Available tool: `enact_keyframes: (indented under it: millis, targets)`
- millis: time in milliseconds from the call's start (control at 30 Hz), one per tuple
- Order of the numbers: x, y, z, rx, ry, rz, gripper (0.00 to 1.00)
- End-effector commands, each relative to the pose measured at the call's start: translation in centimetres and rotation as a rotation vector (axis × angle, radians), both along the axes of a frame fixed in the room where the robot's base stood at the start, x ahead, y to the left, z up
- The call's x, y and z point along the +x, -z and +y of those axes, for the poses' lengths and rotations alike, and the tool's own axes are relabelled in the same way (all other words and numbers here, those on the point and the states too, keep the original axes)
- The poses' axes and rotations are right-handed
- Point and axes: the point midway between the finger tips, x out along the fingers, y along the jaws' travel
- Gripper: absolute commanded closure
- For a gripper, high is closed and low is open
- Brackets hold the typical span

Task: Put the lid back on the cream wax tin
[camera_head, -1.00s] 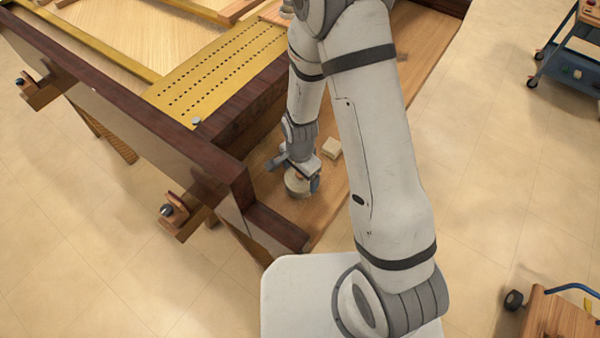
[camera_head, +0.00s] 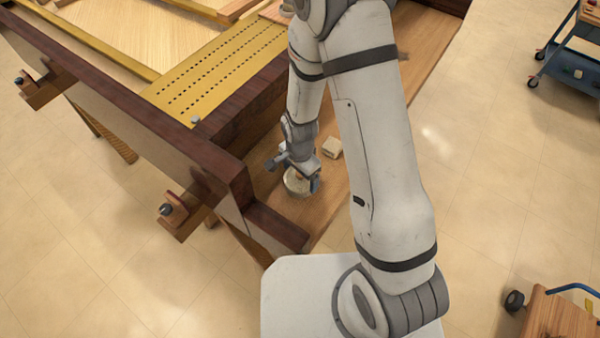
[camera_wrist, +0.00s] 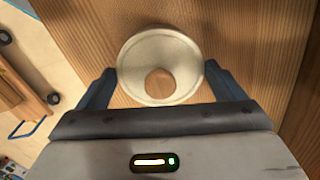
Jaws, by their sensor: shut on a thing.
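My gripper (camera_head: 297,178) is at the near end of the wooden shelf, over a round cream piece with a brown round centre, which I take to be the lid (camera_wrist: 134,66). In the wrist view the two blue fingers (camera_wrist: 162,80) stand at its left and right edges, shut on it. The cream round also shows in the head view (camera_head: 296,187), just under the fingers. I cannot tell from these views whether the tin itself is under it, or whether the lid touches anything.
A small beige block (camera_head: 332,148) lies on the wooden shelf (camera_head: 335,190) just beyond my gripper. The piano's dark rim (camera_head: 215,165) rises to the left, with a gold perforated plate (camera_head: 215,75) behind. A wooden cart (camera_head: 560,318) stands on the floor at lower right.

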Motion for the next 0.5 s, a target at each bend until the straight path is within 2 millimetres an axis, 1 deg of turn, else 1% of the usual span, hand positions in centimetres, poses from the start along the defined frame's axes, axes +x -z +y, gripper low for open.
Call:
enact_keyframes:
  millis: [433,467,500]
  targets:
    - [0.01,0.02,-0.02,0.0,0.0,0.0,0.33]
    - [0.01,0.02,-0.02,0.0,0.0,0.0,0.1]
    - [0.01,0.02,-0.02,0.0,0.0,0.0,0.07]
